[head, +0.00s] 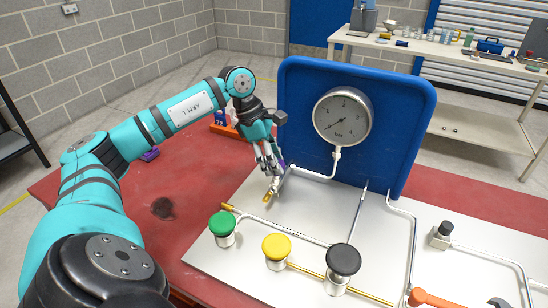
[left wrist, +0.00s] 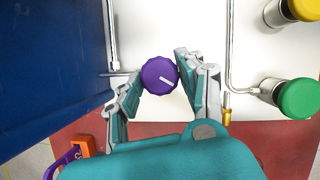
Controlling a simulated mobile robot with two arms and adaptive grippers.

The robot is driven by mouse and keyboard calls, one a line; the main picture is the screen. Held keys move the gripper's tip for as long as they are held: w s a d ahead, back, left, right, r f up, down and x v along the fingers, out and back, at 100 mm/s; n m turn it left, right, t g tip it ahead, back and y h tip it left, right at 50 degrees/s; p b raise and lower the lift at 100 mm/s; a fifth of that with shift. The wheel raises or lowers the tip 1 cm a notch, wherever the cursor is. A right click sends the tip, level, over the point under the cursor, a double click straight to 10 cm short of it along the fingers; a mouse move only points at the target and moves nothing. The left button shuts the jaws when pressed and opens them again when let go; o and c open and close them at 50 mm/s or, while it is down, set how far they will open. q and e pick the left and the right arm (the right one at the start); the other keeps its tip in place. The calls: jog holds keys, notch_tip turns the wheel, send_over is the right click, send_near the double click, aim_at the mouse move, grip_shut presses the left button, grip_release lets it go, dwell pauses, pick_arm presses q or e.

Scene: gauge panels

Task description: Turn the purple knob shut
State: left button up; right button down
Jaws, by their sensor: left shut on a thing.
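The purple knob (left wrist: 157,72) sits between the two fingers of my left gripper (left wrist: 158,84) in the left wrist view. The fingers are closed on its sides. A short white mark on its top points to the right and slightly up in that view. In the head view my left gripper (head: 274,166) reaches down beside the blue panel, and its fingers hide most of the knob. The round gauge (head: 342,118) on the panel has its needle pointing to the lower left. My right gripper is not in view.
Green (head: 222,224), yellow (head: 276,246) and black (head: 343,260) knobs stand on the white plate in front, joined by pipes. An orange handle (head: 430,299) is at the front right. The blue panel (head: 400,150) rises close by my left gripper. Red table (head: 120,190) is mostly clear to the left.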

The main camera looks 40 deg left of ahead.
pick_arm(q)
jog(key=m, duration=0.2)
jog(key=m+g, duration=0.1)
jog(key=m+g+p, duration=0.1)
jog(key=m, duration=0.1)
jog(key=shift+w+r+m+h, duration=0.15)
jog(key=shift+w+m+h, duration=0.1)
jog(key=shift+m+h, duration=0.05)
jog(key=m+g, duration=0.2)
jog(key=m, duration=0.3)
jog(key=shift+w+m, duration=0.1)
jog(key=shift+m, duration=0.2)
jog(key=shift+y, duration=0.4)
jog(key=o, duration=1.1)
jog(key=shift+o, duration=0.2)
jog(key=shift+g, duration=0.3)
jog(key=v, duration=1.1)
jog(key=shift+a+r, duration=0.25)
jog(key=shift+r, duration=0.1)
